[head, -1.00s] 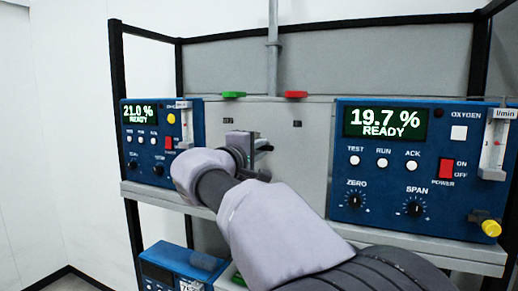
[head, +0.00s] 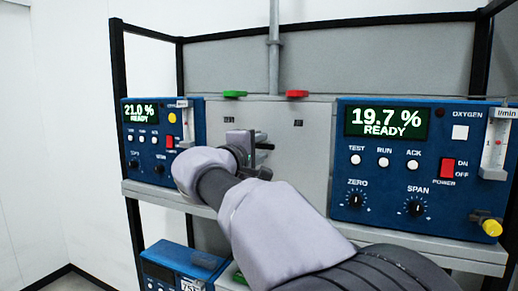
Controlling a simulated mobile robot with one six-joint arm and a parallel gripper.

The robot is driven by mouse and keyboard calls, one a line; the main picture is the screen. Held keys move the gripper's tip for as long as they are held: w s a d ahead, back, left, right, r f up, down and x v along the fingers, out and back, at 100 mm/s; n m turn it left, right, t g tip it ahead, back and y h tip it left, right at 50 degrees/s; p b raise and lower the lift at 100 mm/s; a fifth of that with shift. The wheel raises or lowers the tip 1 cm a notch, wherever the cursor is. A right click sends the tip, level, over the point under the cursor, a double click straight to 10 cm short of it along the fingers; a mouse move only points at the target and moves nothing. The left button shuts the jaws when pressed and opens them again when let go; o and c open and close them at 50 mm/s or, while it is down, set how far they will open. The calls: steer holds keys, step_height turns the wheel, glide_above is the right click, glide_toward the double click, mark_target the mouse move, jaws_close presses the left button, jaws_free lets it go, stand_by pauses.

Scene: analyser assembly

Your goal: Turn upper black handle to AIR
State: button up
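My gripper (head: 262,141) is at the grey valve panel (head: 315,165) between the two blue analysers, seen from behind and the side. Its grey body and dark finger parts stand in front of the panel's middle. The upper black handle cannot be made out clearly; my gripper and arm cover that area. Dark parts show at the gripper's right side, but I cannot tell finger from handle. Small dark labels sit on the panel, upper left (head: 229,120) and upper right (head: 298,123); they are too small to read surely. Whether the fingers are open or shut is unclear.
A green handle (head: 235,94) and a red handle (head: 297,94) sit at the panel's top edge. The right analyser (head: 400,205) reads 19.7 %, the left analyser (head: 186,143) 21.0 %. A vertical pipe (head: 274,50) rises above. Another blue unit (head: 182,264) stands below.

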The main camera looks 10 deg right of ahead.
steer(key=b+v, duration=0.1)
steer(key=v, duration=1.6)
steer(key=shift+s+b, duration=0.2)
steer(key=shift+b, duration=0.2)
steer(key=shift+a, duration=0.1)
